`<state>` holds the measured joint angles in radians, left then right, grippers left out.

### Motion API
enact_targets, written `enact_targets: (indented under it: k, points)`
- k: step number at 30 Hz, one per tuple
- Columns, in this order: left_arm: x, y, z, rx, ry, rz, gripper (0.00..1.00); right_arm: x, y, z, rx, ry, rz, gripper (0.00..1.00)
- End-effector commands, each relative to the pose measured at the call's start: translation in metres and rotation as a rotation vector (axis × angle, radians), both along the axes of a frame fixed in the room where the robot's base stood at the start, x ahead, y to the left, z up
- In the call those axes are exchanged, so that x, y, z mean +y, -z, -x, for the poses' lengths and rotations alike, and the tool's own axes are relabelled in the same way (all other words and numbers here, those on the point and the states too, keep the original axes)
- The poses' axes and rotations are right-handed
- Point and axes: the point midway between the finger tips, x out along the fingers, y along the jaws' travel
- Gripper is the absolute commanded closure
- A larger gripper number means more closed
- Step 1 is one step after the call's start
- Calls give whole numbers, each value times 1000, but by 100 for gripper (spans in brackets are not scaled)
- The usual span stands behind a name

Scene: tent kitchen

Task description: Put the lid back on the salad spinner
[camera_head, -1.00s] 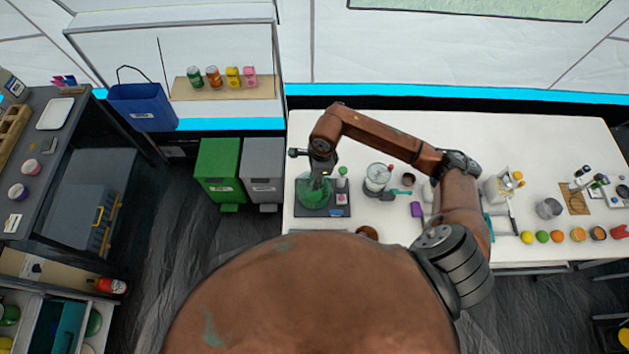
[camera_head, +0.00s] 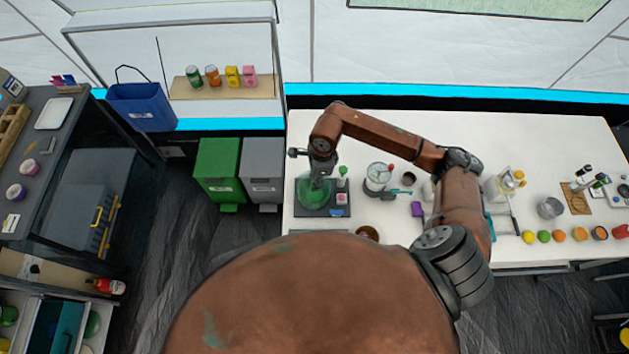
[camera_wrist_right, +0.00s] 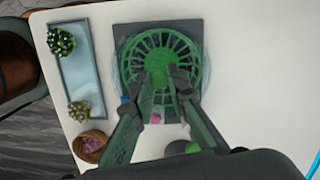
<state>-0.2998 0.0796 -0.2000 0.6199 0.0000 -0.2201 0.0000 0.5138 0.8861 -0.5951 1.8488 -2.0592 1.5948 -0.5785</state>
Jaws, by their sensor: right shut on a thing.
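The salad spinner (camera_head: 312,193) is a round green bowl-shaped thing on a dark mat (camera_head: 313,211) at the left end of the white table. The wrist view shows its green slatted basket (camera_wrist_right: 140,48) from above. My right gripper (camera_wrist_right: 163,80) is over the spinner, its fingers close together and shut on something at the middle. This seems to be the see-through lid, but its edge is hard to make out and I cannot tell whether it touches the bowl. In the head view the right gripper (camera_head: 318,172) hides part of the spinner. My left gripper is not in view.
A small green-topped item (camera_head: 343,171) and a pink item (camera_head: 341,198) stand right of the spinner. The wrist view shows a blue-grey tray (camera_wrist_right: 75,75) with small plants and a brown bowl (camera_wrist_right: 90,145).

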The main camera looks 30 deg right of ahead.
Motion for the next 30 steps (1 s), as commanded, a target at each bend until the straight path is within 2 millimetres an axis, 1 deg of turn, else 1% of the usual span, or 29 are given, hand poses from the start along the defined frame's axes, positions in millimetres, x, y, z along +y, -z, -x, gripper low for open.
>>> enact_targets:
  k: [13,14,15,22,28,30]
  points:
    - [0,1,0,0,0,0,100,0,0,0,-1,0,0,100]
    - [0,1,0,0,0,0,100,0,0,0,-1,0,0,84]
    - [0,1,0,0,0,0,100,0,0,0,-1,0,0,81]
    - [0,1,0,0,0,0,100,0,0,0,-1,0,0,65]
    - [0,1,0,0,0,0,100,0,0,0,-1,0,0,65]
    - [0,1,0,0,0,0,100,0,0,0,0,0,1,60]
